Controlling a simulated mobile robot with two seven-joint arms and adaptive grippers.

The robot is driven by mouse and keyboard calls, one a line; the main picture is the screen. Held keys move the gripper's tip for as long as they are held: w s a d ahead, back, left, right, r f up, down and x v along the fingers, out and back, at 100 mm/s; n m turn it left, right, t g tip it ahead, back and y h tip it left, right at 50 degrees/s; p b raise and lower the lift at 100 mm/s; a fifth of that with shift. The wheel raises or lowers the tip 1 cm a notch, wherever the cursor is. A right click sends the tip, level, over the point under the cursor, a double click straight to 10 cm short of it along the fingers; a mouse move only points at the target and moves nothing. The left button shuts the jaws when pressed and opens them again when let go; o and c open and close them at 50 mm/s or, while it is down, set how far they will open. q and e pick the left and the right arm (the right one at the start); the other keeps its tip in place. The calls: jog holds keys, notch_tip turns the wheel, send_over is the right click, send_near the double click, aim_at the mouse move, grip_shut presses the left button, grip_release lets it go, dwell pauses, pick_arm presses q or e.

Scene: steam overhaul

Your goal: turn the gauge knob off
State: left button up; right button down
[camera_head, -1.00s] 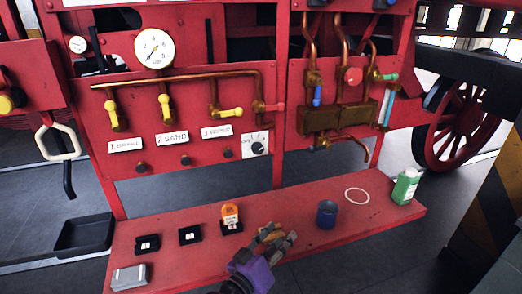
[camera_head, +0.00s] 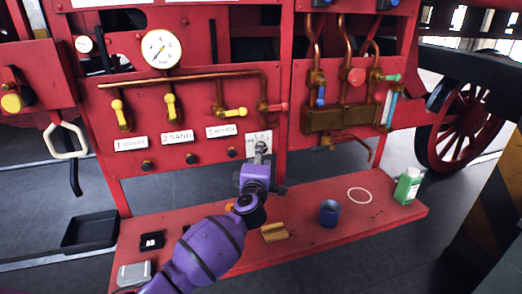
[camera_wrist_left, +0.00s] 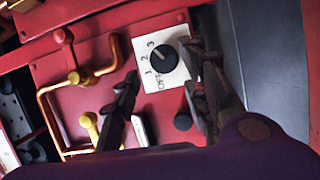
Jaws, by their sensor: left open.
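The gauge knob (camera_wrist_left: 163,55) is a round black knob on a white square plate (camera_wrist_left: 181,76) marked OFF, 1, 2 and 3. Its pale pointer mark seems to lie toward the 3, though it is small. In the head view the plate (camera_head: 251,139) shows on the red panel, with the knob largely hidden by my left gripper (camera_head: 262,154). In the left wrist view my left gripper (camera_wrist_left: 163,88) is open, its dark fingers on either side of the view of the knob, with nothing between them. I cannot tell how far off the knob is. My right gripper is not in view.
Copper pipes and yellow-handled valves (camera_head: 172,107) sit left of the plate, a red-handled valve (camera_head: 273,107) just above. A dial gauge (camera_head: 160,49) is higher up. The red bench (camera_head: 300,240) below holds a wooden block (camera_head: 274,232), blue cup (camera_head: 328,212) and green bottle (camera_head: 407,186).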

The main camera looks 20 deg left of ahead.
pick_arm(q)
jog(key=x, duration=0.5)
jog(key=shift+b, duration=0.35)
